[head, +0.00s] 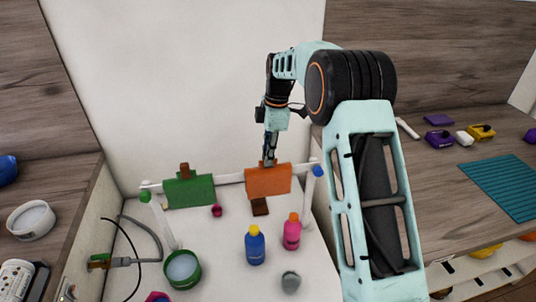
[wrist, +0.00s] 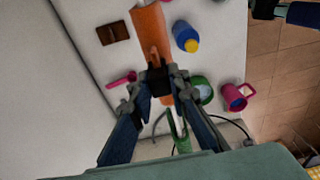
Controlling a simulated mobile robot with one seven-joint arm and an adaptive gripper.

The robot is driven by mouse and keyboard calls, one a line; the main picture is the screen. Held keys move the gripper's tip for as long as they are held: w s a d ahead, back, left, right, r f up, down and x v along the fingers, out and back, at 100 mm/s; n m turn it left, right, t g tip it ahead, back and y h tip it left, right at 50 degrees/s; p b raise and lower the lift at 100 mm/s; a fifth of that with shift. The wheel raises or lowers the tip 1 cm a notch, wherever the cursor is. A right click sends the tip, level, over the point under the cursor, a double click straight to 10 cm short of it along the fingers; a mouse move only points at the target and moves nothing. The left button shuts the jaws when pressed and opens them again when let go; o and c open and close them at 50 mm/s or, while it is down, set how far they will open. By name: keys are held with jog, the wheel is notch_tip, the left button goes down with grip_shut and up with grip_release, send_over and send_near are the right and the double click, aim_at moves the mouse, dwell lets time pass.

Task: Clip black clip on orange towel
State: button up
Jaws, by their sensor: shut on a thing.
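The orange towel (head: 268,182) hangs over the white rail, to the right of the green towel. In the wrist view the orange towel (wrist: 150,30) runs up from between my fingertips. My gripper (head: 270,157) points down at the towel's top edge. In the wrist view my gripper (wrist: 157,88) is shut on the black clip (wrist: 157,77). The clip overlaps the towel at its top edge; whether its jaws pinch the cloth is hidden. In the head view the clip is mostly hidden by the fingers.
The green towel (head: 190,190) hangs at left with a brown clip (head: 184,170) on it. A blue bottle (head: 255,246), a pink bottle (head: 292,232), a dark brown block (head: 260,207) and a green cup (head: 182,270) stand below the rail (head: 229,179). A wooden counter lies right.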

jog(key=o, duration=0.8)
jog(key=shift+o, duration=0.2)
notch_tip(320, 180, up, 12)
jog(key=d, duration=0.1)
jog(key=shift+w+d, duration=0.15)
jog(key=shift+d, duration=0.05)
